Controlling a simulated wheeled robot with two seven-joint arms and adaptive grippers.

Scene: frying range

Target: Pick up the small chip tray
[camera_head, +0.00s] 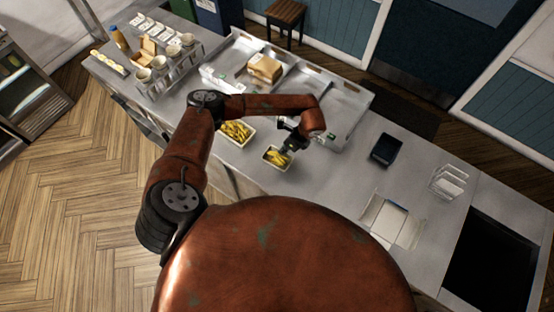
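The small chip tray (267,158) is a pale tray of yellow chips on the steel counter, near the middle of the head view. A larger chip tray (226,137) with more chips sits just left of it, partly behind my arm. My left gripper (285,150) points down at the right side of the small tray, its tips at or very near the rim. The fingers are dark and small, so I cannot tell whether they are open or closed on it. My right gripper is not in view.
A steel station (352,100) with a brown paper bag (265,68) lies behind the trays. Cups in racks (160,65) stand at the far left. A dark box (386,149), white cartons (385,218) and a wire rack (448,182) are to the right. Counter between is clear.

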